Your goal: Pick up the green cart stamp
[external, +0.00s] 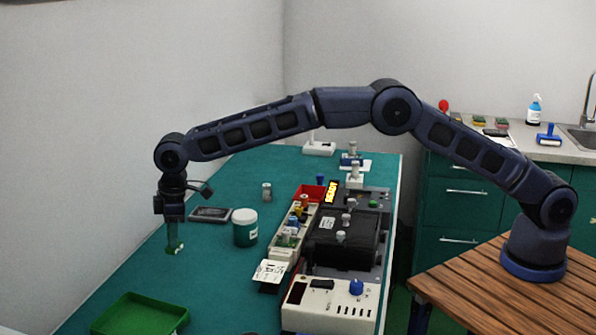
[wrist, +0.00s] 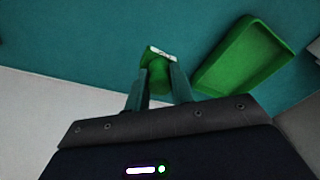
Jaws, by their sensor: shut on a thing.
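The green cart stamp (wrist: 158,72) sits between my two fingertips in the wrist view, with a white label along its far edge. In the external view the stamp (external: 174,251) shows at the lower end of my gripper (external: 173,235), over the left part of the green table. My gripper (wrist: 158,85) is shut on the stamp. The fingers hide part of it. I cannot tell whether the stamp touches the table or hangs just above it.
A green tray (external: 140,314) lies at the front left; the wrist view shows it (wrist: 241,58) right of the stamp. A white-lidded green jar (external: 245,228) and a dark flat box (external: 210,215) stand right of my gripper. Racks and a black device (external: 341,238) fill the table's right side.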

